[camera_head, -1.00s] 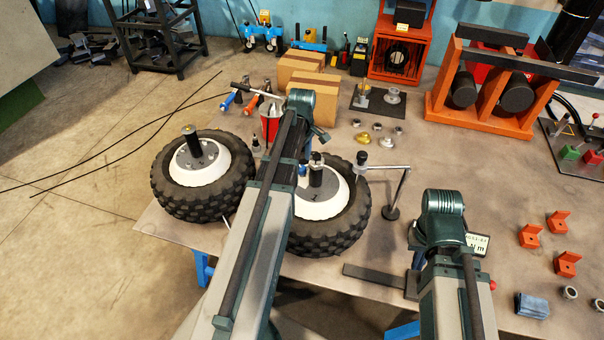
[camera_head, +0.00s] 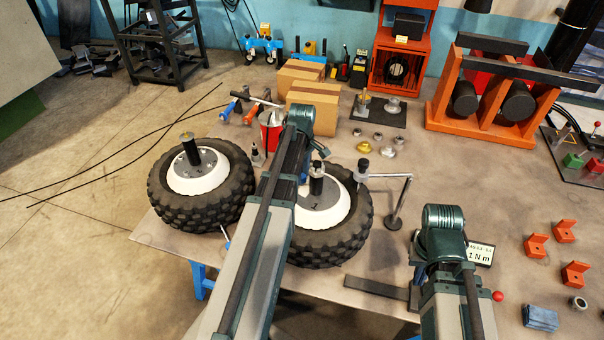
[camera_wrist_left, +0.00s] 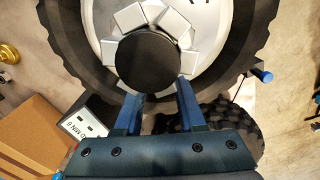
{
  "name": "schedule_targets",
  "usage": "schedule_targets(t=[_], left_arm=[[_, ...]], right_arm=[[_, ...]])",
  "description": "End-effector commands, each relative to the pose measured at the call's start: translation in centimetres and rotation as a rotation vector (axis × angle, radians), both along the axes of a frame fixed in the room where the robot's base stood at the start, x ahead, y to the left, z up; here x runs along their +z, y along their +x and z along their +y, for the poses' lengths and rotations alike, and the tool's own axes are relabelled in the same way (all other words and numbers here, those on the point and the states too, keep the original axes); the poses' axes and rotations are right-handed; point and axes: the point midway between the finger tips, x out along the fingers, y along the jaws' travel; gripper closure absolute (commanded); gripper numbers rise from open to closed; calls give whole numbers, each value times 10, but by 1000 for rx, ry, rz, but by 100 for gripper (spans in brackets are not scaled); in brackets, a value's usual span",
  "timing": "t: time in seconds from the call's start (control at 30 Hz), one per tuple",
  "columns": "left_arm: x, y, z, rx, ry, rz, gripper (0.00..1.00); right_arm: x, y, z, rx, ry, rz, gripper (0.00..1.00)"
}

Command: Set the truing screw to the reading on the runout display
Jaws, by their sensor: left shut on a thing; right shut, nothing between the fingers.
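The right wheel (camera_head: 357,228) lies flat with a white rim and grey hub. A black round knob (camera_head: 317,181), probably the truing screw, stands up from its hub. In the left wrist view the knob (camera_wrist_left: 145,65) is a black disc ringed by silver blocks. My left gripper (camera_wrist_left: 157,108) has its two blue fingers shut on the knob's sides.
A left wheel (camera_head: 238,204) lies beside it. A gauge-like stand (camera_head: 394,222) reaches toward the right wheel. A sign reading "1 N m" (camera_head: 481,254) stands behind my right arm.

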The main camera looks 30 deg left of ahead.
Motion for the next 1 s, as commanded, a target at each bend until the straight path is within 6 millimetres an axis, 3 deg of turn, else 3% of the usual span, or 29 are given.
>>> schedule_targets(t=[0.37,1.0], left_arm=[[0,0,0,-60,0,0,100],[0,0,0,-571,0,0,100]], right_arm=[[0,0,0,0,0,0,100],[0,0,0,0,0,0,100]])
